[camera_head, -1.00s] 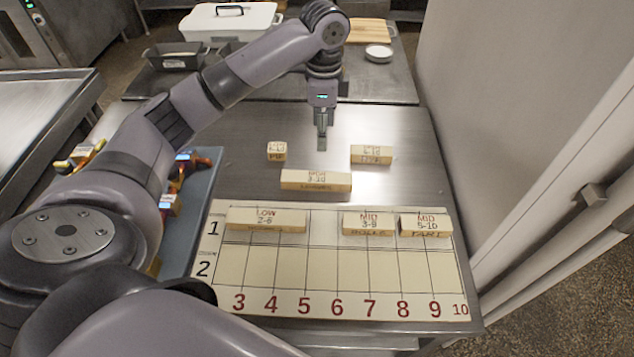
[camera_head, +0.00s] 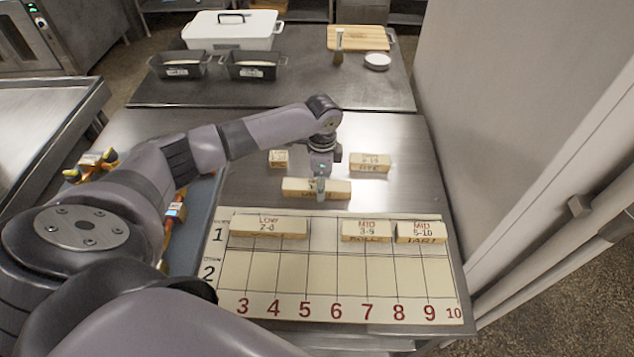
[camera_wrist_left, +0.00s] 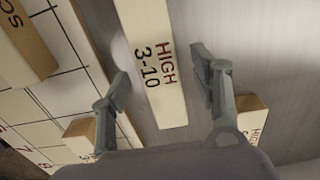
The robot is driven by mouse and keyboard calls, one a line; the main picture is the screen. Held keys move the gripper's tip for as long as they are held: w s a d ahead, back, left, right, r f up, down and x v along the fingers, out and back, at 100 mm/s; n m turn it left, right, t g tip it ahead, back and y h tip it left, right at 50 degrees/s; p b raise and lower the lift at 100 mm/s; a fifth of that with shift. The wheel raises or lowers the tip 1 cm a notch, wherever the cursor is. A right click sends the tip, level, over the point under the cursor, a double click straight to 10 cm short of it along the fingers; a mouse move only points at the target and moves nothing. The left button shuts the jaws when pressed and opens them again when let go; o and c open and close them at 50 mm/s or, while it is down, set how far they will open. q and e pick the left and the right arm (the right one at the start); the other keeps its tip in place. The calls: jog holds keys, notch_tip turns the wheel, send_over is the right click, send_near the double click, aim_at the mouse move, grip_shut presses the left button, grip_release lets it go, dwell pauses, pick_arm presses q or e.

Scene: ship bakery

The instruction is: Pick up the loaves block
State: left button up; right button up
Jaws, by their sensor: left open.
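The loaves block (camera_head: 296,188) is a long pale wooden block lying on the steel table just behind the numbered board. In the left wrist view its top reads "HIGH 3-10" (camera_wrist_left: 152,70). My left gripper (camera_head: 320,188) points down over the middle of this block. In the left wrist view the gripper (camera_wrist_left: 158,66) is open, with one finger on each side of the block. Gaps show between the fingers and the block, and the fingers' height against it is hard to tell. My right gripper is out of view.
A small block (camera_head: 278,158) and the rye block (camera_head: 370,163) lie behind the loaves block. The board (camera_head: 330,270) holds a low 2-8 block (camera_head: 268,227), a rolls block (camera_head: 366,231) and a tart block (camera_head: 421,232) along row 1. A blue-grey tray (camera_head: 205,210) stands left.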

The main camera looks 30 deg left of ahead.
pick_arm(q)
jog(key=shift+f, duration=0.65)
jog(key=shift+c, duration=0.4)
jog(key=c, duration=1.2)
grip_shut()
jog(key=shift+r, duration=0.15)
